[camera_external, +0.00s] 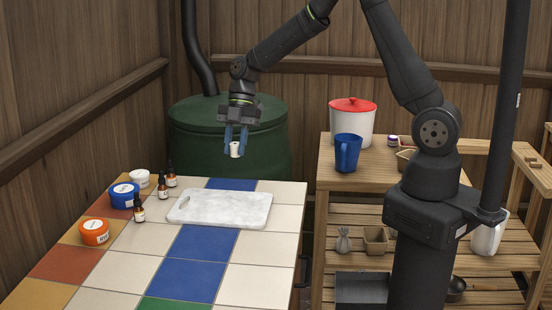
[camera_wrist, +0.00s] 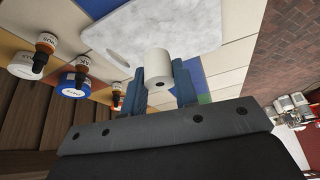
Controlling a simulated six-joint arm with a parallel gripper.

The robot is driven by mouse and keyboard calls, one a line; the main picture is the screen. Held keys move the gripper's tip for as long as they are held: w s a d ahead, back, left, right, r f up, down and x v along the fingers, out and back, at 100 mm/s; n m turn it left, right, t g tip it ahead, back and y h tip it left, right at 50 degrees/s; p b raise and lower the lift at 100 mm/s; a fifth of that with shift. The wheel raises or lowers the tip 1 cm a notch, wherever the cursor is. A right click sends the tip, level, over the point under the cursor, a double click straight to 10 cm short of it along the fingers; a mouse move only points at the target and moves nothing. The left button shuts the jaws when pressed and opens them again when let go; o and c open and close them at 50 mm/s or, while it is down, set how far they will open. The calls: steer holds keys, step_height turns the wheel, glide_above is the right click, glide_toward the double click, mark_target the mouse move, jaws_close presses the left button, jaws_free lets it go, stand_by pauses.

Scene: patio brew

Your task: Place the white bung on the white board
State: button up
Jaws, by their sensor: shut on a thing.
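The white bung (camera_external: 236,149) is held between the blue fingers of my gripper (camera_external: 236,143). In the wrist view the bung (camera_wrist: 158,68) shows as a short white cylinder with a small dark hole in its end face, between the two fingers of my gripper (camera_wrist: 159,82). The white marbled board (camera_external: 220,208) lies flat on the tiled table, below and apart from the gripper. It also shows in the wrist view (camera_wrist: 195,25), with a hole near one end. The board's top looks bare.
Several dropper bottles (camera_external: 138,208), a blue tub (camera_external: 124,195), an orange tub (camera_external: 95,232) and a white tub (camera_external: 139,178) stand on the table left of the board. A green barrel (camera_external: 190,135) stands behind. A blue jug (camera_external: 347,153) and a red-lidded pot (camera_external: 352,125) stand on the shelf at right. The front tiles are clear.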

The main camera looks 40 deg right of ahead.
steer(key=s+d, duration=0.2)
steer(key=d, duration=0.1)
glide_above(219, 208)
steer(key=d, duration=0.1)
steer(key=shift+n, duration=0.3)
steer(key=f, duration=0.7)
steer(key=shift+w+d, duration=0.15)
steer(key=shift+w, duration=0.2)
steer(key=shift+f, duration=1.9)
steer(key=shift+f, duration=0.15)
steer(key=o, duration=1)
steer(key=shift+c, duration=0.2)
steer(key=v, duration=1.2)
steer(key=shift+w, duration=0.2)
